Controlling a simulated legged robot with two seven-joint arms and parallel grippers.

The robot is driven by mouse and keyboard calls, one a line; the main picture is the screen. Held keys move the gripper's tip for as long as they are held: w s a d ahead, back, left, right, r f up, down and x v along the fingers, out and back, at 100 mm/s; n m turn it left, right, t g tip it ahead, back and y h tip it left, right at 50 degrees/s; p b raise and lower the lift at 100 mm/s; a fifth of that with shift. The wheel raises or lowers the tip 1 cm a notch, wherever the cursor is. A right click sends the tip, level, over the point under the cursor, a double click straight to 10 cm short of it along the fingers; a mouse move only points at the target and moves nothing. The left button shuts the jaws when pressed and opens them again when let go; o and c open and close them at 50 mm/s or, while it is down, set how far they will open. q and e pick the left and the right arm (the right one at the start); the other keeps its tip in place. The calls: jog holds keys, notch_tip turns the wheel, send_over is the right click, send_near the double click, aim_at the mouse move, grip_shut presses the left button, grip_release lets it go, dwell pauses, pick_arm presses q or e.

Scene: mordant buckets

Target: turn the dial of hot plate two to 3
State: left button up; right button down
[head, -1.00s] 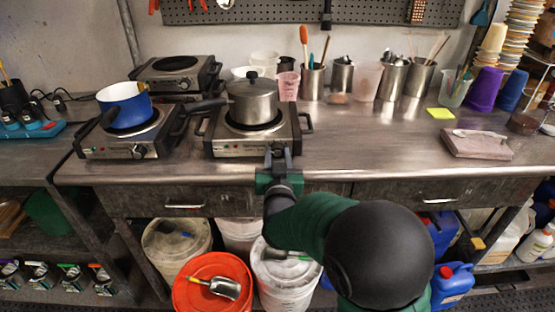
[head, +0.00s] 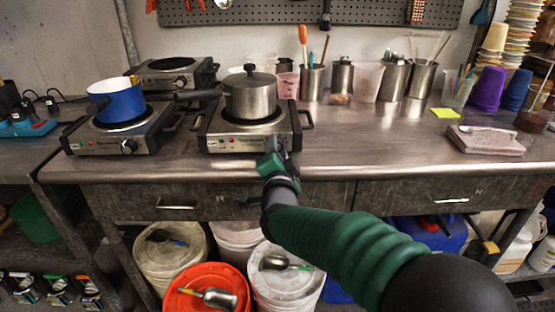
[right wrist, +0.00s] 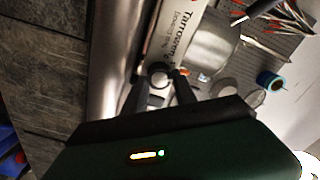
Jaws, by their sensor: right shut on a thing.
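The middle hot plate (head: 215,142) stands at the table's front with a lidded steel pot (head: 250,97) on it. My right gripper (head: 277,146) is at the right part of its front panel, in front of where its dial sits. My left gripper is not in view.
A left hot plate (head: 85,141) carries a blue pot (head: 122,104), and its dark dial (head: 129,146) faces front. Another hot plate (head: 150,84) stands behind. Steel cups (head: 313,83) stand at the back. The table's right front (head: 380,150) is clear.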

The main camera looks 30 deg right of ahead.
jog(key=m+b, duration=0.2)
jog(key=f+m+b, duration=0.1)
jog(key=m+b, duration=0.1)
jog(key=shift+a, duration=0.1)
jog(key=shift+r+m+b, duration=0.15)
jog(key=shift+m+b, duration=1)
jog(key=shift+m, duration=0.55)
jog(key=c, duration=1)
grip_release()
jog(key=shift+w, duration=0.15)
